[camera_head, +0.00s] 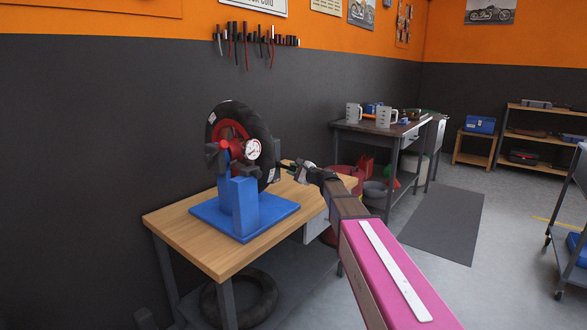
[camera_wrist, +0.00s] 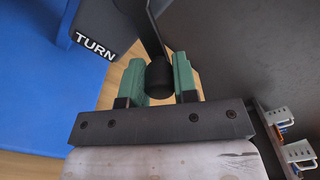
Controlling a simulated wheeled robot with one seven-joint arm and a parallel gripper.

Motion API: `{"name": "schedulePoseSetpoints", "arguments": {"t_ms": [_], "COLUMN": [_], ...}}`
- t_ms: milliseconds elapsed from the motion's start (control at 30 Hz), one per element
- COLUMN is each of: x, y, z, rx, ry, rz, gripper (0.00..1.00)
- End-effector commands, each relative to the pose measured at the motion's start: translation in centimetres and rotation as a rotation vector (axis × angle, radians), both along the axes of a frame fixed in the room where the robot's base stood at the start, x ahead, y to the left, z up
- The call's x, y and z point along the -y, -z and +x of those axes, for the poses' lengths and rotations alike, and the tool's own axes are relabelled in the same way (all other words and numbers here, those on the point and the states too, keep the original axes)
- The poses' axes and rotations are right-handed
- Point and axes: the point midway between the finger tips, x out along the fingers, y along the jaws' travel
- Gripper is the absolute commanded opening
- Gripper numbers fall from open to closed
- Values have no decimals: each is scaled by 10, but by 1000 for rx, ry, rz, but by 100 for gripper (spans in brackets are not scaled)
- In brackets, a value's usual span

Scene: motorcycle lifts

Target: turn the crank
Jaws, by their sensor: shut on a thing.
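The blue stand (camera_head: 244,205) sits on the wooden bench and carries a black tyre (camera_head: 262,128) with a red rim and a white dial gauge (camera_head: 252,149). In the wrist view, the crank shows as a dark arm (camera_wrist: 155,38) ending in a black round knob (camera_wrist: 160,80). My gripper (camera_wrist: 159,72) has green fingers on both sides of the knob and is shut on it. In the head view my gripper (camera_head: 290,166) is at the right side of the tyre; the crank is hard to make out there. A "TURN" label (camera_wrist: 96,46) is left of the crank.
The wooden bench (camera_head: 175,226) stands against the dark wall, with a loose tyre (camera_head: 250,298) beneath. A second bench (camera_head: 365,127) with grey jugs stands behind. A cart (camera_head: 570,240) is at the far right. The floor (camera_head: 490,270) between is clear.

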Motion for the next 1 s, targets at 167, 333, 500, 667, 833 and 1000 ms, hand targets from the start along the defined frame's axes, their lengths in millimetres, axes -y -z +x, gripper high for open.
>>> {"name": "schedulePoseSetpoints", "arguments": {"t_ms": [167,333,500,667,833,1000], "x": [-1,-2,-2,-2,-2,-2], "y": [3,5,6,5,5,6], "z": [-2,-3,-3,-3,-3,-3], "rx": [-58,-87,-97,-98,-98,-98], "ry": [1,2,2,2,1,1], "rz": [47,71,79,79,80,78], "gripper": [0,0,0,0,34,53]}}
